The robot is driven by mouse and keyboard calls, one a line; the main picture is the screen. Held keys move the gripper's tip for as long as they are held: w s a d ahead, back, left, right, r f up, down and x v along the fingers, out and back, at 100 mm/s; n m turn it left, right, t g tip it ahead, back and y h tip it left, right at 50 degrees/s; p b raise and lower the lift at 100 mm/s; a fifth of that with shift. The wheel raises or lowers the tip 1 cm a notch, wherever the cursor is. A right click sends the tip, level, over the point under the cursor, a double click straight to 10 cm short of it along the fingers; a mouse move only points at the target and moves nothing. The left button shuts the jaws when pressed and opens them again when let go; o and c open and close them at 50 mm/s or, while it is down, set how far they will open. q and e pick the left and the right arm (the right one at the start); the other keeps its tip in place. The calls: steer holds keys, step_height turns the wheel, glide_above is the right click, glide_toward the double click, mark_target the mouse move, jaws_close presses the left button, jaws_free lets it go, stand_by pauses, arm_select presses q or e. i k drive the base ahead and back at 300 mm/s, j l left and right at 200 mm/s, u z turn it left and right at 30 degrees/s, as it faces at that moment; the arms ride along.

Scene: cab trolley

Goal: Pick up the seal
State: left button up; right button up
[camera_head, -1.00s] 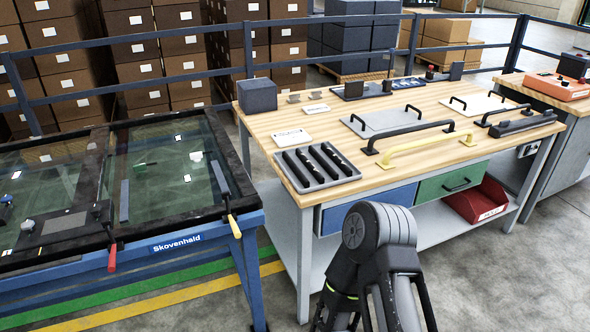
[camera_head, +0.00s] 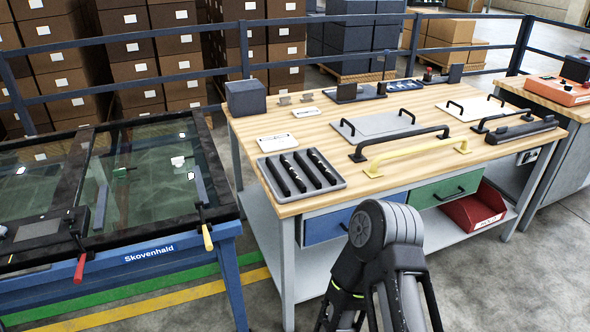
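Several black strips (camera_head: 309,171) lie side by side in a grey tray (camera_head: 268,172) at the near left corner of the wooden workbench (camera_head: 240,125). They may be seals, but the view does not show which thing is the seal. One of my arms rises at the bottom middle, in front of the bench. Its joint and links show, but no gripper fingertips can be made out. My other arm is out of the picture.
Black (camera_head: 400,142) and yellow (camera_head: 418,157) handles, flat plates and small parts lie on the bench. A red bin (camera_head: 477,209) sits below. A blue-framed glass-topped station (camera_head: 150,258) stands left, with a floor gap between. Railings and stacked boxes stand behind.

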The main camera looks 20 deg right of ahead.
mark_target(279, 179)
steer(key=i+l, duration=0.1)
steer(key=l, duration=0.45)
steer(key=i+l, duration=0.1)
steer(key=l, duration=1)
steer(key=i+l, duration=0.15)
steer(key=l, duration=0.4)
steer(key=i+l, duration=0.1)
steer(key=l, duration=0.45)
steer(key=i+l, duration=0.1)
steer(key=l, duration=0.45)
